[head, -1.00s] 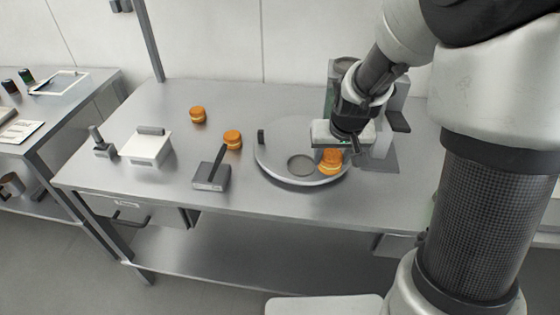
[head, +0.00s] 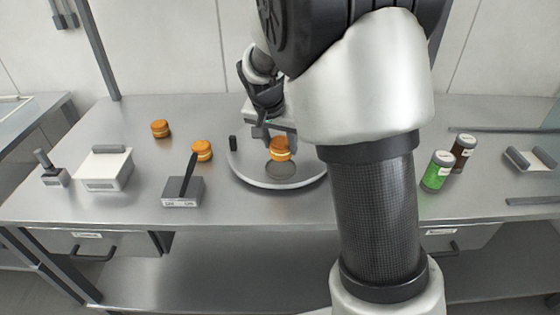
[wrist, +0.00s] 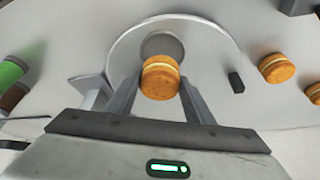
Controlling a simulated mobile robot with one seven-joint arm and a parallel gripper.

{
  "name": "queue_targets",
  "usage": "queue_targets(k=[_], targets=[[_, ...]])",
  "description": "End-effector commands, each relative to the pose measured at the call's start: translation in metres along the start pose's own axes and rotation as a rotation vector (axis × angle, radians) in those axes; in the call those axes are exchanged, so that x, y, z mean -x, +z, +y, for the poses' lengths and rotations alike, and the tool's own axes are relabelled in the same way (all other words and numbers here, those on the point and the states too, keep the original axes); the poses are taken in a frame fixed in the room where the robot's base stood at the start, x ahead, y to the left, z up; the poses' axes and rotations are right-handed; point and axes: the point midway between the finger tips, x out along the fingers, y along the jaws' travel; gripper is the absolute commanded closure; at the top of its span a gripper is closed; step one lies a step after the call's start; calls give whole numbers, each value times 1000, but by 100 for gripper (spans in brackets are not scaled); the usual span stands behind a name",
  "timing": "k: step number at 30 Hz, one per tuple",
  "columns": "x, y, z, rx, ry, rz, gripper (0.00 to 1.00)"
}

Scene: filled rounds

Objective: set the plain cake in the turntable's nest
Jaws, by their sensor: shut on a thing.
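My gripper (head: 271,135) is shut on an orange-brown round cake (head: 280,150) with a pale filling band. In the wrist view the cake (wrist: 160,78) sits upright between the two fingers. The grey turntable (head: 248,173) is below it. Its nest, a darker round recess (head: 281,171), shows just in front of the cake in the head view. In the wrist view the nest (wrist: 162,44) lies just beyond the cake, partly covered by it. The cake appears above the plate; the exact gap is unclear. I cannot tell any topping on it.
Two similar cakes (head: 160,128) and (head: 202,151) stand left of the turntable. A small dark block (head: 233,143) is at its left rim. A grey handled block (head: 183,190) and a white box (head: 105,170) are further left. Green (head: 437,170) and brown (head: 462,152) jars stand right.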

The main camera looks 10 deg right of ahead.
Motion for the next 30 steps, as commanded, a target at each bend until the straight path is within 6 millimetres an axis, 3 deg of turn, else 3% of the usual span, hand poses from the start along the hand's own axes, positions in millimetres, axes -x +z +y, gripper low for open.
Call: queue_targets(k=[12,23,24,27,30], targets=[[-42,18,0,1,0,-1,62],[-48,20,0,0,-2,1,62],[-47,19,0,0,-2,0,49],[-46,19,0,0,-2,0,34],[-46,19,0,0,-2,0,34]])
